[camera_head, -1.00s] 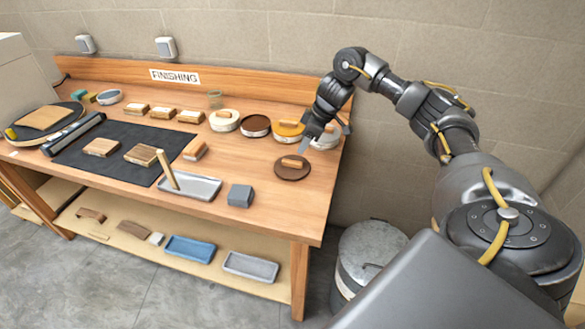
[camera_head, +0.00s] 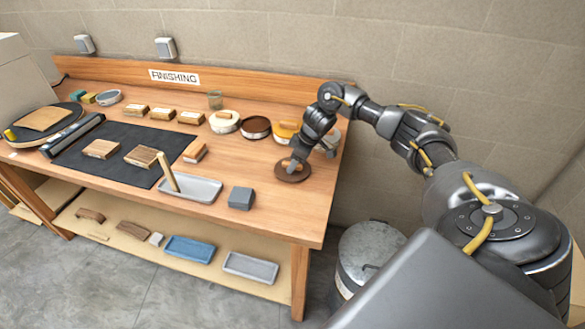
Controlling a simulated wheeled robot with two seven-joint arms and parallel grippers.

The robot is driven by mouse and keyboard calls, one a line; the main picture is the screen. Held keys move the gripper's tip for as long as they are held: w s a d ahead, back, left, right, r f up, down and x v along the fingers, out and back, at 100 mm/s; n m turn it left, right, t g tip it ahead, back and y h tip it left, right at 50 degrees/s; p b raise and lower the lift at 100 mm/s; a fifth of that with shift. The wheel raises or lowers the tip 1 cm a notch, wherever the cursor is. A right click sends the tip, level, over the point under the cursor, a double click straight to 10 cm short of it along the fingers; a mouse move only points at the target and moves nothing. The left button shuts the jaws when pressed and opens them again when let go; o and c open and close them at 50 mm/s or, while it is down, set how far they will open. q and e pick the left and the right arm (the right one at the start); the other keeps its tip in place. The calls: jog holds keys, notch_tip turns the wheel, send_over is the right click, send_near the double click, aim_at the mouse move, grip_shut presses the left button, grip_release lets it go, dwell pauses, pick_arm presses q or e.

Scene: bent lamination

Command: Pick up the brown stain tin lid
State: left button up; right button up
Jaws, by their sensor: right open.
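The brown stain tin lid (camera_head: 282,174) is a dark brown disc with a wooden grip on top, lying flat on the right part of the bench top. My right gripper (camera_head: 294,163) is open and points down right over the lid, around or just above its grip. The gripper hides most of the wooden grip, and I cannot tell whether the fingers touch it. An open tin with dark brown content (camera_head: 256,127) stands behind the lid, to its left. My left gripper is not in view.
A grey block (camera_head: 241,198) and a grey tray (camera_head: 192,188) lie to the left front. A metal bin (camera_head: 369,250) stands beside the bench.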

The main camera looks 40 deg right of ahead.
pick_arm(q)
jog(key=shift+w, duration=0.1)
pick_arm(e)
grip_shut()
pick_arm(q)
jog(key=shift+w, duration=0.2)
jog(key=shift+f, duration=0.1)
pick_arm(e)
jog(key=shift+r, duration=0.15)
